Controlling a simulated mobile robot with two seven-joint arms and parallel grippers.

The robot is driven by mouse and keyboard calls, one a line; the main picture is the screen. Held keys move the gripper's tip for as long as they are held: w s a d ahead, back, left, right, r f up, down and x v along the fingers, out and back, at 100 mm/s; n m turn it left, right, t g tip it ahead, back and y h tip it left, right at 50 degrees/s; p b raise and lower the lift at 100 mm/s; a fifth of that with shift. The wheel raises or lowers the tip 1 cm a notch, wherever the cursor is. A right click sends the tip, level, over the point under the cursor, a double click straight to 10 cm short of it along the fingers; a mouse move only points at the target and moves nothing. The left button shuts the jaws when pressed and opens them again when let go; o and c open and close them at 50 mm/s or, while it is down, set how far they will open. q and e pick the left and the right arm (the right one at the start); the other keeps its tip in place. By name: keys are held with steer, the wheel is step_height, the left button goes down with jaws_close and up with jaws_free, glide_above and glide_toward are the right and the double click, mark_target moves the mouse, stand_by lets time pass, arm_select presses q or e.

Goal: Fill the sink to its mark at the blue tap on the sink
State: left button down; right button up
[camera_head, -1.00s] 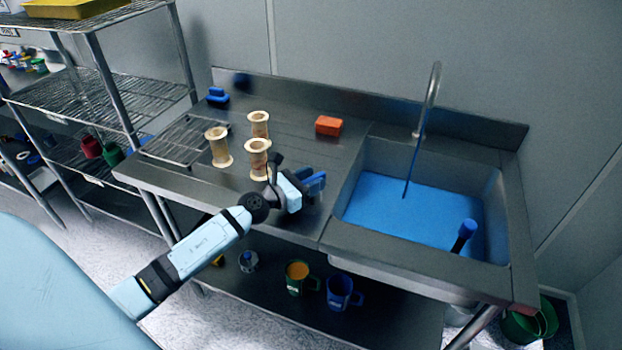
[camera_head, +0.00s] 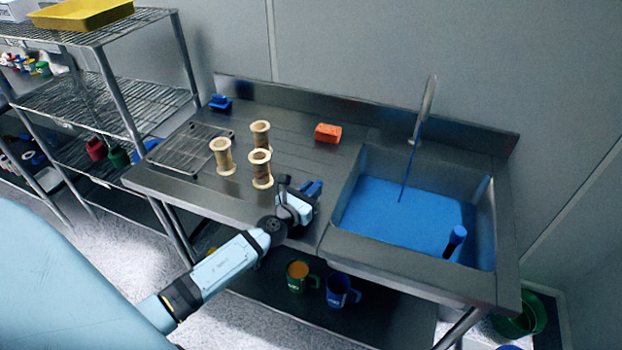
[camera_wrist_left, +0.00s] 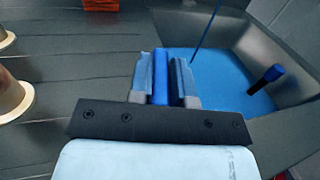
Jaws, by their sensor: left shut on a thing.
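The sink (camera_head: 489,225) is set into the right of the steel counter and holds blue water (camera_head: 395,215). A thin blue stream (camera_head: 408,172) falls from the curved metal spout (camera_head: 425,105) into it. A blue-topped post (camera_head: 456,240) stands in the water at the right. My left gripper (camera_head: 313,190) is over the counter just left of the sink. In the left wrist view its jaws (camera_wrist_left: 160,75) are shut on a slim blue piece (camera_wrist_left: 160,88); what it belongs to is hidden. I cannot make out the fill mark. My right gripper is not in view.
Three spools (camera_head: 260,168) and a wire rack (camera_head: 185,150) stand on the counter's left. An orange block (camera_head: 328,132) and a small blue object (camera_head: 220,102) lie farther back. Mugs (camera_head: 340,291) stand on the shelf below. A wire shelving unit (camera_head: 120,95) is at the left.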

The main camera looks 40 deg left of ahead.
arm_select(q)
steer(key=n+y, duration=0.1)
steer(key=n+y+p, duration=0.1)
steer(key=y, duration=0.1)
steer(key=shift+d+r, duration=0.1)
steer(key=shift+r, duration=0.1)
steer(key=shift+f+n+y+p, duration=0.1)
steer(key=shift+n+y+p, duration=0.35)
steer(key=shift+y, duration=0.25)
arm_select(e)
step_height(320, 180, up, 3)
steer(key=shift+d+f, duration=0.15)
arm_select(q)
steer(key=shift+g, duration=0.3)
steer(key=c, duration=1.1)
jaws_free()
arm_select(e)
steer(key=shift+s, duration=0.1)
arm_select(q)
steer(key=shift+o, duration=0.2)
steer(key=shift+f, duration=0.1)
steer(key=b+v, duration=0.2)
steer(key=v, duration=1.1)
steer(key=shift+s+d, duration=0.25)
steer(key=shift+s, duration=0.1)
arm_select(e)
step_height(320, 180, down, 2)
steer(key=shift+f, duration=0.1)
